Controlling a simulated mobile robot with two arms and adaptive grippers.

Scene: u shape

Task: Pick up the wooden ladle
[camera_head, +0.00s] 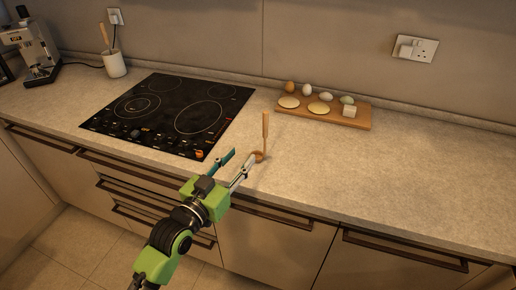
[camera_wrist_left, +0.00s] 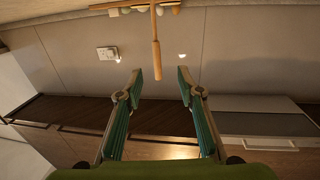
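The wooden ladle (camera_head: 265,130) is near the front edge of the counter, to the right of the hob. Its handle points up and its small round bowl is at the bottom, partly beside a finger of my left gripper (camera_head: 243,156). I cannot tell whether the bowl touches the counter. In the left wrist view, which looks upside down, the ladle's handle (camera_wrist_left: 156,55) shows just beyond and between the two fingertips of my left gripper (camera_wrist_left: 160,84). The fingers are apart with nothing between them. My right gripper is not in view.
A wooden board (camera_head: 340,116) with eggs and other small items stands at the back right. The black hob (camera_head: 165,112) lies to the left, with a white utensil pot (camera_head: 115,65) and a coffee machine (camera_head: 32,50) beyond. The right counter (camera_head: 430,170) is clear.

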